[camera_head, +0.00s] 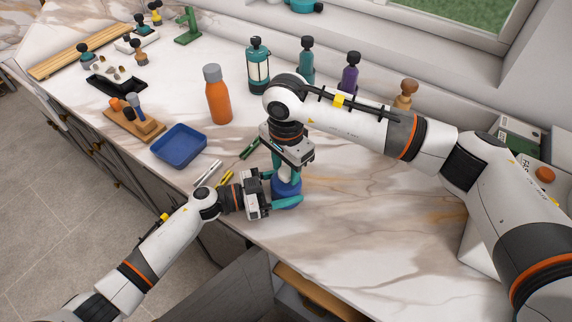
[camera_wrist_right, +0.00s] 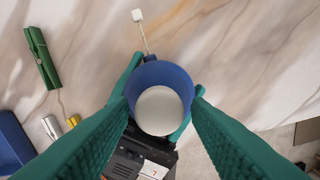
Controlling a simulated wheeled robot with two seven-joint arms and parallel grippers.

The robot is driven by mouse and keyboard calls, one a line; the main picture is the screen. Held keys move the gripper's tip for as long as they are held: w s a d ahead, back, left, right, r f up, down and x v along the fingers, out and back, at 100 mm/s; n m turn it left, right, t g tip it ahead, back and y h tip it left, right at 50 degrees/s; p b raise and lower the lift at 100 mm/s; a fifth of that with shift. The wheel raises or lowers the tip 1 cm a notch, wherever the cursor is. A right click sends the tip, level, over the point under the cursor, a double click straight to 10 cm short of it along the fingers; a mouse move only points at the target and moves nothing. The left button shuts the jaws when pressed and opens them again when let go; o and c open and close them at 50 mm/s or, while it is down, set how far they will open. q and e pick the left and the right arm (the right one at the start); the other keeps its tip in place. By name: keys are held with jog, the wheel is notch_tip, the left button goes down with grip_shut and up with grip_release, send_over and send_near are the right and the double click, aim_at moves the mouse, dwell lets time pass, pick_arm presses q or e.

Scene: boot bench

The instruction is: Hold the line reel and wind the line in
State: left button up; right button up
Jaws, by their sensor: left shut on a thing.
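The blue line reel (camera_head: 287,190) stands near the counter's front edge. In the right wrist view its blue rim (camera_wrist_right: 160,74) surrounds a pale round top (camera_wrist_right: 160,111), and a short line ends in a white tag (camera_wrist_right: 137,15). My left gripper (camera_head: 282,189) comes in from the front left and is shut on the reel, with a teal finger on either side. My right gripper (camera_head: 286,171) points down from above. Its teal fingers (camera_wrist_right: 160,102) are apart, either side of the pale top, with a gap visible. The reel's lower part is partly hidden by the left fingers.
A blue tray (camera_head: 180,146) and an orange bottle (camera_head: 217,95) stand to the left. Bottles line the back by the window. The counter right of the reel is clear.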

jog(key=c, duration=0.7)
jog(key=shift+m, duration=0.4)
jog(key=m, duration=0.4)
jog(key=shift+m, duration=0.3)
jog(key=m, duration=1.1)
jog(key=shift+m, duration=0.4)
jog(key=m, duration=0.6)
jog(key=shift+m, duration=0.3)
